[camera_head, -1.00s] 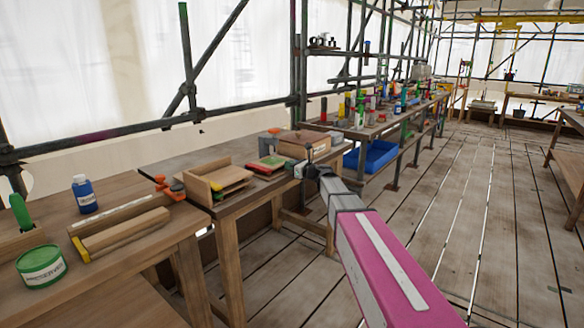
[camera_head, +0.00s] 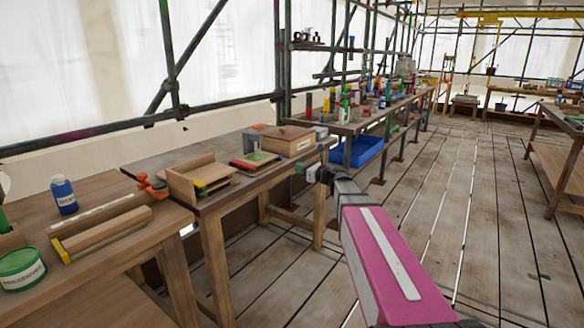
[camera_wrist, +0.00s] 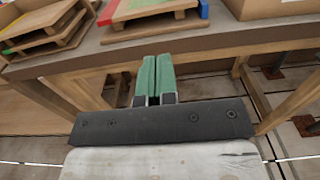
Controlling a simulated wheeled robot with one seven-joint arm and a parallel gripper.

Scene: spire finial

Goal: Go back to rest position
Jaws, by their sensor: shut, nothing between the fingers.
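My gripper shows in the wrist view (camera_wrist: 154,85) as two green fingers side by side, shut and holding nothing. It is in front of the edge of a wooden bench (camera_wrist: 200,43), apart from it. In the head view my arm, with its pink link, reaches forward, and my gripper (camera_head: 308,172) is at its far end, small, to the right of the middle bench (camera_head: 215,203). The fingertips are too small to make out there.
The middle bench bears a wooden tray (camera_head: 184,181), a green-and-red board (camera_head: 262,157) and a wooden box (camera_head: 290,147). The near left bench holds a blue bottle (camera_head: 64,197) and a green tin (camera_head: 20,273). A blue bin (camera_head: 362,152) is under the far shelf. The plank floor (camera_head: 470,200) at right is open.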

